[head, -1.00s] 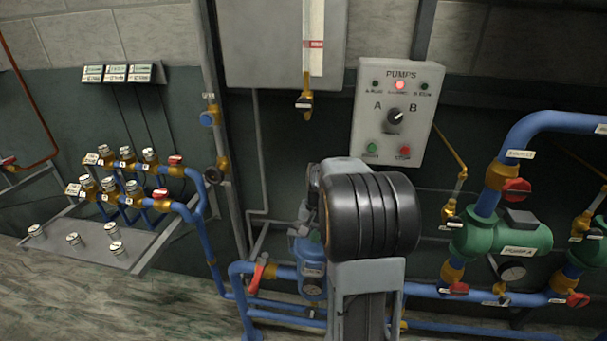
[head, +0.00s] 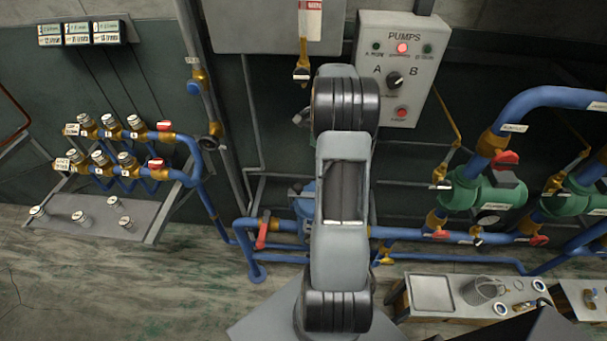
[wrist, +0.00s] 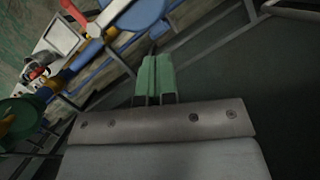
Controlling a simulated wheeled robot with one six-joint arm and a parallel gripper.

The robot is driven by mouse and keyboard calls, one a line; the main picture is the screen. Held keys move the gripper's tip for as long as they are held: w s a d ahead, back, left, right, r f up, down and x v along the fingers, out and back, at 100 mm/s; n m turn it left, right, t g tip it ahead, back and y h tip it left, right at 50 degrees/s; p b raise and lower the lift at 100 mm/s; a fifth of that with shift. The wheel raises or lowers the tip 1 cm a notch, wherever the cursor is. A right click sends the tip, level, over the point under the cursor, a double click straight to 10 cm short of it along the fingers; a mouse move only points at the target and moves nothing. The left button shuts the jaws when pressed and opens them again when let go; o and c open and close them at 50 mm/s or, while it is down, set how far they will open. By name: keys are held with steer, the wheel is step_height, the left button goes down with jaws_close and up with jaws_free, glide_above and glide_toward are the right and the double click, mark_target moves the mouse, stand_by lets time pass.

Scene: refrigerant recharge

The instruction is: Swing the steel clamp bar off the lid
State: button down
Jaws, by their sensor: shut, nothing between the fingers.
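The blue canister (head: 304,207) stands on the blue piping behind my arm in the head view. My arm hides most of it, and its lid and clamp bar cannot be made out there. In the wrist view a round blue body (wrist: 143,14), apparently the canister, shows at the top edge. A pale grey bar (wrist: 110,14) lies beside or across it, which may be the steel clamp bar. My gripper (wrist: 156,62) has green fingers that are shut and empty. It is apart from the bar, below it in the picture. My arm hides the gripper in the head view.
A red-handled valve (head: 262,233) sits on the pipe left of the canister. Green pumps (head: 483,192) are to the right. A low bench (head: 420,318) with a tray and mesh basket stands at lower right. The PUMPS box (head: 400,65) hangs above. Open floor lies at left.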

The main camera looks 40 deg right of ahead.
steer(key=p+x, duration=0.1)
steer(key=x, duration=0.9)
steer(key=shift+a+p, duration=0.1)
steer(key=shift+p, duration=0.3)
steer(key=shift+s+a+p, duration=0.15)
steer(key=shift+a+p, duration=0.1)
steer(key=shift+a, duration=0.3)
steer(key=shift+s+a+p, duration=0.2)
steer(key=shift+a, duration=0.35)
steer(key=shift+s+a+f, duration=0.25)
steer(key=shift+a+f, duration=0.05)
steer(key=shift+a, duration=0.4)
